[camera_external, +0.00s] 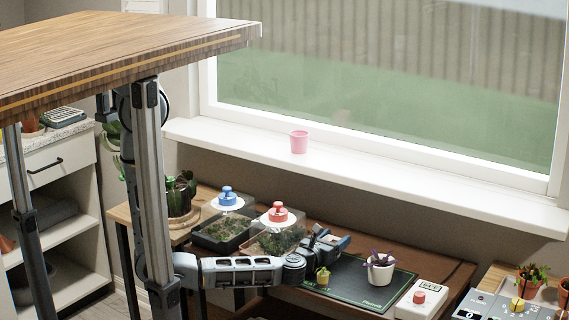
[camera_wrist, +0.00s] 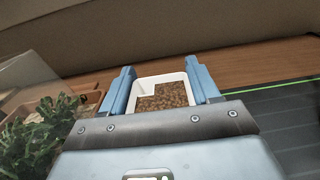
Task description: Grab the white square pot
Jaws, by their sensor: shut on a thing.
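In the external view my gripper (camera_external: 327,242) is low over the back of the brown table, left of the dark green mat. The square pot cannot be made out there; my gripper hides it.
Terrariums with a blue-knobbed lid (camera_external: 228,198) and a red-knobbed lid (camera_external: 278,214) stand left of my gripper. A green mat (camera_external: 350,292) carries a white pot with a purple plant (camera_external: 380,270) and a small yellow-green item (camera_external: 322,277). A pink pot (camera_external: 299,142) is on the windowsill.

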